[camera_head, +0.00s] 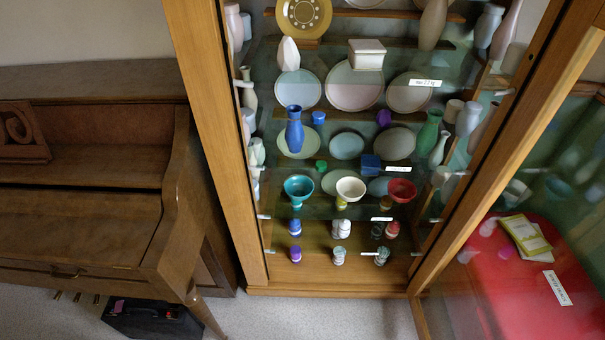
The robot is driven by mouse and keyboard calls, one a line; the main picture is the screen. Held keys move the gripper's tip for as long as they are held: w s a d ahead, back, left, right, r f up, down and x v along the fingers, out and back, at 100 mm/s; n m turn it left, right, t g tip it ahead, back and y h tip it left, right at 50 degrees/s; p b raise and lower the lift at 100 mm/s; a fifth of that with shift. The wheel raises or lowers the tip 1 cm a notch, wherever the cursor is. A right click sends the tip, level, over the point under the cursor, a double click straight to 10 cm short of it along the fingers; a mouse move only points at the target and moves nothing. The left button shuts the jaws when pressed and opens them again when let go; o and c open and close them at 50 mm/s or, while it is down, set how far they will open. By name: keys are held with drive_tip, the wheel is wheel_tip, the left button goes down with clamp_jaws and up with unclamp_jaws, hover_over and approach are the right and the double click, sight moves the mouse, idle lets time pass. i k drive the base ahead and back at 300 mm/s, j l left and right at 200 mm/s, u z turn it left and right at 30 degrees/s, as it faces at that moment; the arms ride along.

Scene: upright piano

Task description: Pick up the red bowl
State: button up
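The red bowl (402,190) is small and sits on a glass shelf inside a wooden display cabinet, at the right end of a row of three bowls. A white bowl (351,188) stands to its left, and a teal bowl (299,187) is further left. The cabinet front appears open, with its glass door (520,230) swung out to the right. My gripper is not in view.
The wooden cabinet frame (209,120) stands left of the shelves. A blue vase (294,130), plates and small cups crowd the shelves. An upright piano (75,215) is at the left, with a black case (150,319) below. Some carpet (320,318) is clear in front.

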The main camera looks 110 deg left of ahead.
sight(400, 190)
drive_tip(key=u, duration=2.85)
drive_tip(key=k, duration=0.15)
drive_tip(key=i, duration=0.15)
